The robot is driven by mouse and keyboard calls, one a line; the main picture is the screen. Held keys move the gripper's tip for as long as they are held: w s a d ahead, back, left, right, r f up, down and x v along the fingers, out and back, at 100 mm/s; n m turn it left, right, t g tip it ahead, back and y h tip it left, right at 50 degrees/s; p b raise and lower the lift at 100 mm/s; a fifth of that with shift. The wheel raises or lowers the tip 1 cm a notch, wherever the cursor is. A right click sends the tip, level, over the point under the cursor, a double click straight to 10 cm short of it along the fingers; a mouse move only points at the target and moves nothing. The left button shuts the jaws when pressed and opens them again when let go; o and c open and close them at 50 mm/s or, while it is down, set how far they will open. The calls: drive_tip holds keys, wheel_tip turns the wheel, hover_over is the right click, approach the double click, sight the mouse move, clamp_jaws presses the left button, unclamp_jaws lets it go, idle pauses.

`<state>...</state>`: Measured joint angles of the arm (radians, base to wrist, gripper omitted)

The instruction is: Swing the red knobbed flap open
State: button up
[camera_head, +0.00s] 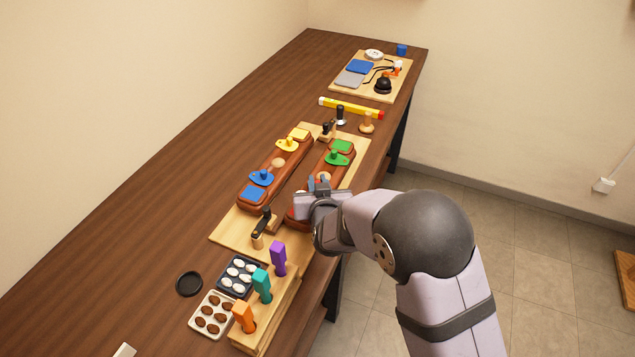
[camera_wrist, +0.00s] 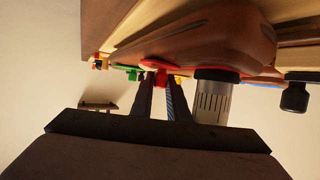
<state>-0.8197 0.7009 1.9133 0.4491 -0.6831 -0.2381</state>
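The red flap (camera_wrist: 155,64) shows in the wrist view on the edge of a reddish-brown wooden body. Its red knob (camera_wrist: 160,79) sits between my fingertips. My gripper (camera_wrist: 161,80) has its two dark fingers close together, one on each side of the knob, and they appear to touch it. In the head view my gripper (camera_head: 319,186) is over the near end of the right-hand wooden body (camera_head: 323,171) and hides most of the red flap there.
The green flap (camera_head: 337,157) is at the far end of the same body. The left-hand body carries a blue flap (camera_head: 261,178) and a yellow flap (camera_head: 288,144). A black-handled clamp (camera_head: 263,222) stands nearby. Several coloured handles, including a purple one (camera_head: 278,258), stand in front.

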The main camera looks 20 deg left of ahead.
drive_tip(key=shift+o, duration=0.4)
drive_tip(key=shift+n+y, duration=0.4)
drive_tip(key=shift+s+r+n+g+y+p, duration=0.1)
drive_tip(key=shift+s+n+g+y+p, duration=0.05)
drive_tip(key=shift+n+g+y+p, duration=0.35)
drive_tip(key=n+g+y+p, duration=0.1)
drive_tip(key=n+p, duration=0.1)
drive_tip(key=p, duration=0.1)
drive_tip(key=shift+s+a+r+g+y, duration=0.1)
drive_tip(key=shift+s+a+g+y, duration=0.15)
drive_tip(key=shift+g+y, duration=0.15)
drive_tip(key=n+g+y+p, duration=0.1)
drive_tip(key=n+g+p, duration=0.1)
drive_tip(key=s+n+g+y+p, duration=0.1)
drive_tip(key=p, duration=0.2)
drive_tip(key=shift+n+g, duration=0.4)
drive_tip(key=s+d+r+m+h, duration=0.1)
drive_tip(key=d+m+h, duration=0.1)
drive_tip(key=d, duration=0.9)
drive_tip(key=d+r+m+t+h, duration=0.1)
drive_tip(key=d+h, duration=0.4)
drive_tip(key=d, duration=0.6)
drive_tip(key=s+d+r+m+h+b, duration=0.1)
drive_tip(key=d+m+h, duration=0.3)
drive_tip(key=d, duration=0.7)
drive_tip(key=shift+s+d+r+m, duration=0.3)
drive_tip(key=shift+r+m, duration=0.35)
drive_tip(key=shift+m, duration=0.05)
